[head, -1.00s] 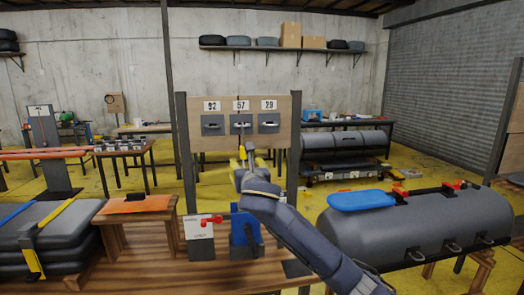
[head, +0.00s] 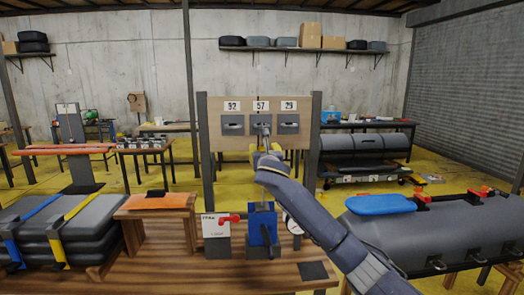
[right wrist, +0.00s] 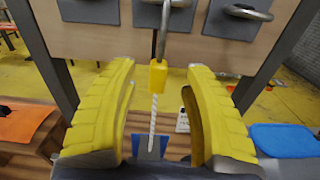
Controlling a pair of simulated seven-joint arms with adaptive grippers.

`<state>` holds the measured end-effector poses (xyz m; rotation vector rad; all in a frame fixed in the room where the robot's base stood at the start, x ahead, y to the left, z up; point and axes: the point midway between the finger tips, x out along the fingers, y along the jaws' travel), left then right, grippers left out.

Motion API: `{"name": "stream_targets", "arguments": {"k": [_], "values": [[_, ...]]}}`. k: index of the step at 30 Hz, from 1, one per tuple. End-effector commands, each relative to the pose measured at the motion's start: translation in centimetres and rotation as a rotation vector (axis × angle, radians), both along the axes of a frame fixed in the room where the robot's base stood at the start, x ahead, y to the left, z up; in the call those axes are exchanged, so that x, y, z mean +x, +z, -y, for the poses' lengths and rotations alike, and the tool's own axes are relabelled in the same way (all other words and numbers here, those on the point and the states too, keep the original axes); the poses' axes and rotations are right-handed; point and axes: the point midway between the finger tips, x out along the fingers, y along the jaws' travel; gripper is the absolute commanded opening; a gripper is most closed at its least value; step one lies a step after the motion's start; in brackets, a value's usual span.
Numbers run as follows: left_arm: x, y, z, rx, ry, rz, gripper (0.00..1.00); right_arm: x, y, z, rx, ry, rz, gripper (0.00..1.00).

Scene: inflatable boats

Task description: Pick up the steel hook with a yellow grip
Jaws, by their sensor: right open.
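The steel hook (right wrist: 163,30) hangs at the middle plate of the board, under the number 57. Its yellow grip (right wrist: 158,76) points down, and a white twisted cord runs below it. In the right wrist view the grip lies between the two yellow fingers of my right gripper (right wrist: 160,95), with a gap on both sides. The fingers are open and hold nothing. In the head view my right gripper (head: 263,152) is in front of the board's lower middle, and the hook (head: 265,133) shows small just above it. My left gripper is not in view.
The wooden board (head: 240,142) carries plates numbered 92, 57 and 29 between two dark posts. Below stands a wooden bench (head: 170,260) with a blue holder (head: 263,226) and a white panel (head: 215,225) with a red handle. A grey inflatable tube (head: 440,235) lies at the right.

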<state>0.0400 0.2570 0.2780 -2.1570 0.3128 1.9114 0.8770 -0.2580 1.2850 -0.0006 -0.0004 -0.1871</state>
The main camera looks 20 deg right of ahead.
Motion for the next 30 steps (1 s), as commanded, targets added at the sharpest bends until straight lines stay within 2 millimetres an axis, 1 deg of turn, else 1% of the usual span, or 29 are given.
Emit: {"name": "stream_targets", "arguments": {"k": [7, 18, 24, 30], "values": [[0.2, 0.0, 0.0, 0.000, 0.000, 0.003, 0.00, 0.9, -0.1, 0.1, 0.000, 0.000, -0.001, 0.49], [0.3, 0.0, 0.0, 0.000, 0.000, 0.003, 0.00, 4.6, -0.4, 0.8, 0.001, -0.001, -0.002, 0.49], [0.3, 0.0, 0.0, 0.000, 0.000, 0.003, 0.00, 5.4, -0.4, 0.9, 0.001, 0.000, 0.000, 0.49], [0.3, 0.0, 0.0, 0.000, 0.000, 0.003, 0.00, 5.4, -0.4, 0.9, 0.001, 0.000, 0.000, 0.49]]}}
